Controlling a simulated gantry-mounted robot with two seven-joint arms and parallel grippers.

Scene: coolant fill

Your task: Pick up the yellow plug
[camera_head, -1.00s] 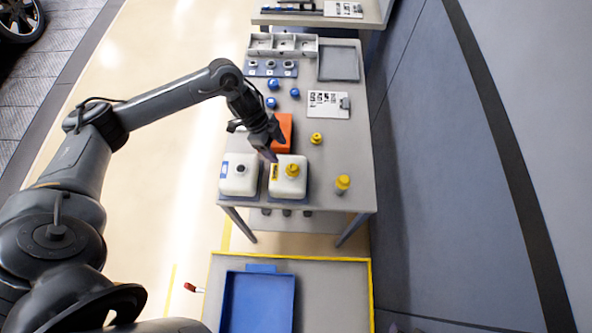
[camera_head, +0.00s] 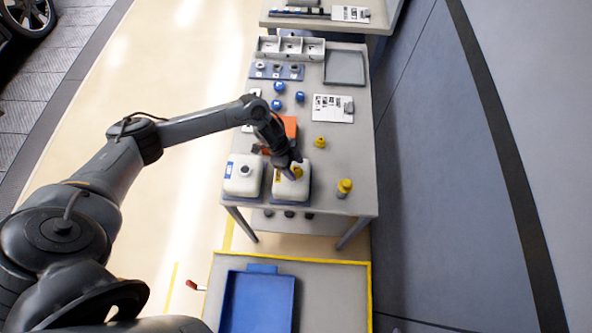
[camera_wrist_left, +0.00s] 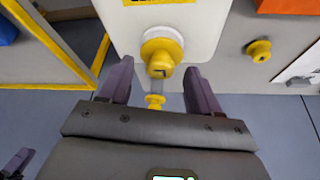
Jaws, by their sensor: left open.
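A yellow plug (camera_head: 296,173) sits on top of the right-hand white canister (camera_head: 283,192), partly hidden by my left gripper (camera_head: 288,167). In the left wrist view the plug (camera_wrist_left: 162,52) is a round yellow cap on a pale neck, just beyond the fingertips and roughly between their lines. My left gripper (camera_wrist_left: 156,70) is open, with its two dark fingers apart and nothing seen gripped. Whether a finger touches the plug cannot be told.
A second white canister (camera_head: 243,178) stands close on the left. An orange box (camera_head: 290,127) is behind the gripper. A blue tray (camera_head: 257,302) lies in front.

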